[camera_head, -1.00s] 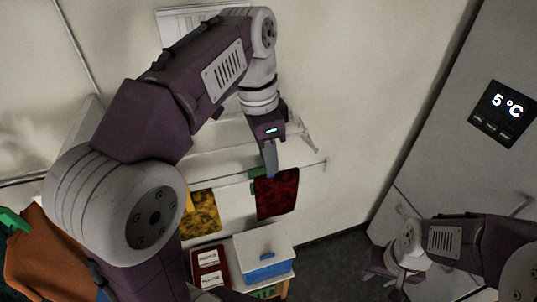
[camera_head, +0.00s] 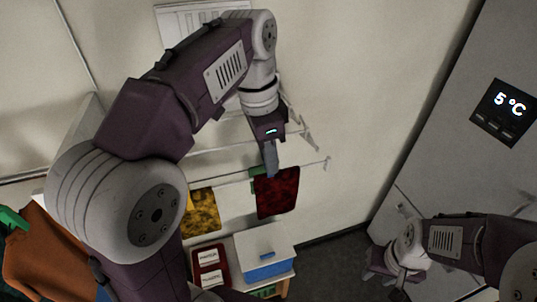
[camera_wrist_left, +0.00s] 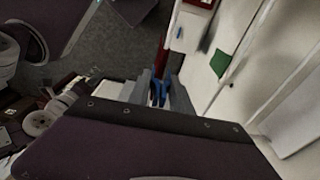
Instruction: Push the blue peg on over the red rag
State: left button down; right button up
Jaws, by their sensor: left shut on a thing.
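The dark red rag (camera_head: 277,195) hangs over the front rail of the drying rack in the head view. My left gripper (camera_head: 270,170) points down at the rag's top edge, in front of the rail. In the left wrist view the blue peg (camera_wrist_left: 157,91) is between the fingers of my left gripper (camera_wrist_left: 160,98), which is shut on it. The peg is hidden in the head view, and I cannot tell if it touches the rag. My right gripper (camera_head: 383,268) is low at the right, away from the rack; its jaws are unclear.
A yellow patterned cloth (camera_head: 203,213) hangs left of the rag. A green item (camera_head: 257,173) is on the rail beside the rag. Below stands a white-lidded blue box (camera_head: 266,268) by a red labelled box (camera_head: 208,258). A grey fridge (camera_head: 440,130) stands at right.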

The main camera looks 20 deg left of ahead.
pick_arm(q)
jog(key=shift+f+b, duration=1.7)
jog(key=shift+f, duration=0.4)
jog(key=c, duration=1.1)
grip_release()
notch_tip(320, 180, up, 7)
jog(key=p, duration=0.7)
jog(key=shift+r, duration=0.1)
